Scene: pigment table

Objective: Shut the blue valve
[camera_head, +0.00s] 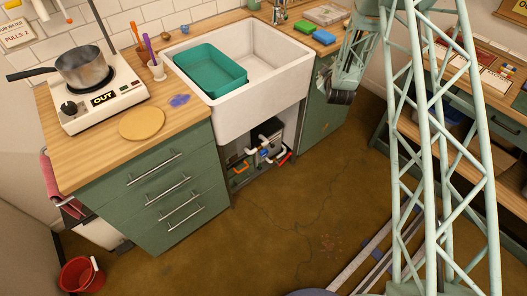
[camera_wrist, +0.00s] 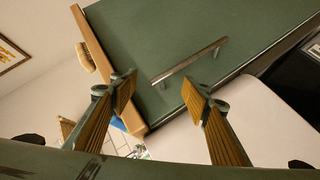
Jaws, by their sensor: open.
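The blue valve (camera_head: 264,152) is a small blue spot among white pipes in the open space under the sink, in the head view. An orange part sits to its left and a red part to its right. I cannot make out its handle position. My gripper (camera_head: 342,97) hangs right of the sink, in front of the green cabinet, above and right of the valve and apart from it. In the wrist view my gripper (camera_wrist: 160,90) has its two ribbed yellow fingers spread, with nothing between them. The valve is not clearly visible there.
The white sink (camera_head: 270,100) overhangs the pipe space and holds a teal basin (camera_head: 211,68). A dark box (camera_head: 268,131) stands behind the pipes. A green cabinet with a bar handle (camera_wrist: 190,62) lies close before my gripper. The floor (camera_head: 270,220) in front is clear.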

